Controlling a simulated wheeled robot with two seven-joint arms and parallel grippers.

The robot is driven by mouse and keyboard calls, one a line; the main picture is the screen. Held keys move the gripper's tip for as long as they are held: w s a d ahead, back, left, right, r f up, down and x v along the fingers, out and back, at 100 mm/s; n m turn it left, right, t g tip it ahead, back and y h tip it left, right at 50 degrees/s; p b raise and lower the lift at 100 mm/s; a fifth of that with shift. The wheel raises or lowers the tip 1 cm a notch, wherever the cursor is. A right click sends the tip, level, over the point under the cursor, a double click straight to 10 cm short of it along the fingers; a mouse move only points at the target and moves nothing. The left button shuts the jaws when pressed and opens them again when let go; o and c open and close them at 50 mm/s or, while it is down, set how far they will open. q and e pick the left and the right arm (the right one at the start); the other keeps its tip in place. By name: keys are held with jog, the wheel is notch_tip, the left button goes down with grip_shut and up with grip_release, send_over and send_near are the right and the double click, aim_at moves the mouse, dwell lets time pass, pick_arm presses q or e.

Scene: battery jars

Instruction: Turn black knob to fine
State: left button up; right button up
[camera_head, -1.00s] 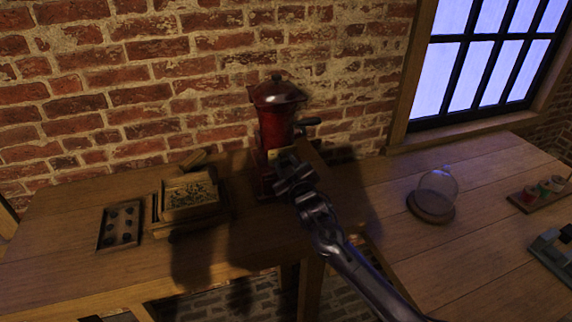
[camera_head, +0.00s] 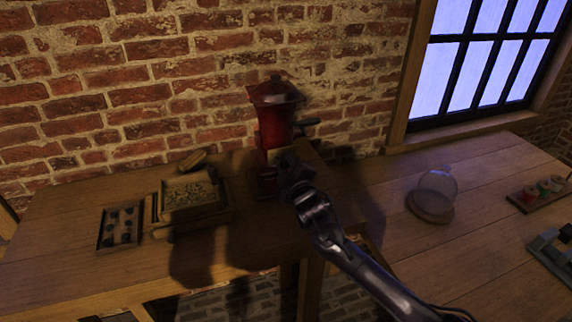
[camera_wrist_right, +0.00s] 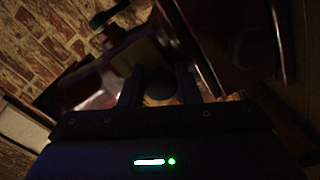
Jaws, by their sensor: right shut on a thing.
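A red grinder-like machine (camera_head: 274,128) with a dark lid and a side handle (camera_head: 308,122) stands against the brick wall. My right gripper (camera_head: 288,166) is at the machine's lower front. In the right wrist view, the black knob (camera_wrist_right: 158,84) sits between the two fingers of my right gripper (camera_wrist_right: 158,92), which is shut on it. A pale plate (camera_wrist_right: 143,58) shows just behind the knob; any marking on it is too dark to read. The knob's pointing direction cannot be told. My left gripper is not in view.
A wooden box of grains (camera_head: 192,197) and a dark tray with several round pieces (camera_head: 121,228) lie left of the machine. A glass dome (camera_head: 437,186) on a wooden base and a rack of small jars (camera_head: 541,192) stand on the right table (camera_head: 480,240).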

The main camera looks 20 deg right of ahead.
jog(key=o, duration=0.9)
jog(key=shift+f, duration=0.1)
